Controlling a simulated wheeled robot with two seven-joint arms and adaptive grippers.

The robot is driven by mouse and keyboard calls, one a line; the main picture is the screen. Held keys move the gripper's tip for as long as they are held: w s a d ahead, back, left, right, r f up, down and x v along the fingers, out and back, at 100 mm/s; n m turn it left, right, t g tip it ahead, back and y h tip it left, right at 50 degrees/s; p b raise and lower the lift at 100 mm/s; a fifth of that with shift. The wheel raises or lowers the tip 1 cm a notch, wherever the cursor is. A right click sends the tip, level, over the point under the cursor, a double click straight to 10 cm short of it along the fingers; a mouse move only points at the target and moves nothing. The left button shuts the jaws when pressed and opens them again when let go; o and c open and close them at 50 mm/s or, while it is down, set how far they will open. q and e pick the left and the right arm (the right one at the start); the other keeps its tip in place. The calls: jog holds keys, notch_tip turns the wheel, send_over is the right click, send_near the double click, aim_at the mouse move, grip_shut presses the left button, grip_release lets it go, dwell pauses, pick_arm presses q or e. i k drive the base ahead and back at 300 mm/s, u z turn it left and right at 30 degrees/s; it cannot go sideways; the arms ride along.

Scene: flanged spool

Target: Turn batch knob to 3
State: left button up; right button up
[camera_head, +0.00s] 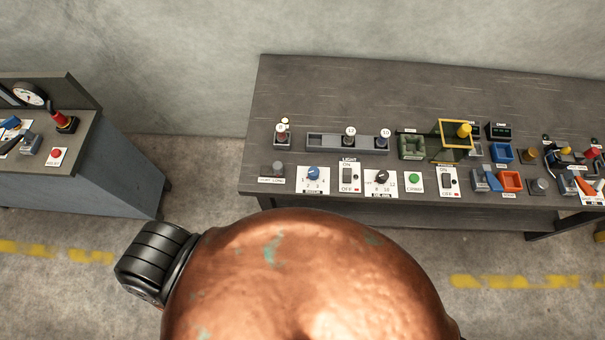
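Two dial knobs stand on white plates along the front edge of the workbench (420,95). One is a blue knob (313,173) with small numbers around it, seemingly 1 to 4. The other is a dark knob (381,177) with higher numbers, seemingly up to 12. The labels under both are too small to read, so I cannot tell by name which is the batch knob. The exact pointer settings are also too small to tell. Neither of my grippers shows in the head view, and nothing touches the knobs.
A light switch (347,174) stands between the knobs, with a green button (414,179) to the right. A yellow-framed guard (441,138) rises behind. A large copper rounded form with a black ribbed part fills the bottom middle. A second console (110,165) stands left, across open floor.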

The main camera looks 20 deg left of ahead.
aim_at(313, 173)
jog(key=z, duration=1.8)
jog(key=k, duration=0.75)
jog(key=u, duration=1.25)
jog(key=i, duration=0.5)
